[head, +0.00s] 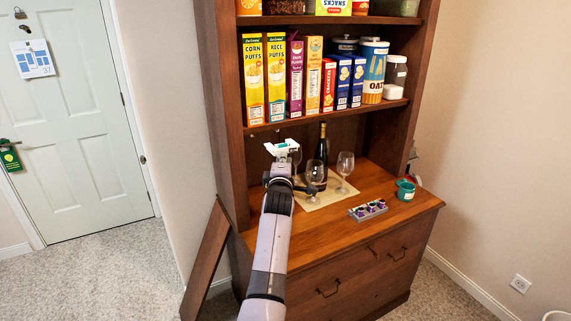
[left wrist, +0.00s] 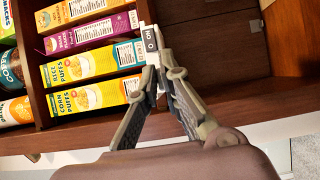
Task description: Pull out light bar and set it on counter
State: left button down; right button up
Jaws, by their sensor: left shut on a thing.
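The light bar (head: 283,148) is white with a teal part and shows in the head view below the cereal shelf, at the left of the hutch's open bay. In the left wrist view the light bar (left wrist: 151,42) is seen narrow, with an "ON" switch marking. My left gripper (head: 283,163) is shut on it; the fingertips (left wrist: 156,78) meet at its end in the wrist view. I cannot tell whether the bar touches the shelf's underside. The wooden counter (head: 400,217) lies below it. My right gripper is not in view.
A tan mat (head: 318,203) on the counter holds a dark bottle (head: 322,148) and wine glasses (head: 345,165), close to my left gripper. A pod tray (head: 368,210) and a green cup (head: 405,190) stand to the right. Cereal boxes (head: 276,80) fill the shelf above.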

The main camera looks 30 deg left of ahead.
aim_at(275, 155)
pick_arm(q)
jog(key=shift+w+a+b, duration=0.5)
jog(key=shift+w+a, duration=0.1)
jog(key=shift+a, duration=0.25)
jog(key=shift+w+a+b, duration=0.45)
jog(key=shift+a, duration=0.15)
jog(key=shift+w+a+b, duration=0.4)
jog(key=shift+a, duration=0.2)
jog(key=shift+w+a, duration=0.1)
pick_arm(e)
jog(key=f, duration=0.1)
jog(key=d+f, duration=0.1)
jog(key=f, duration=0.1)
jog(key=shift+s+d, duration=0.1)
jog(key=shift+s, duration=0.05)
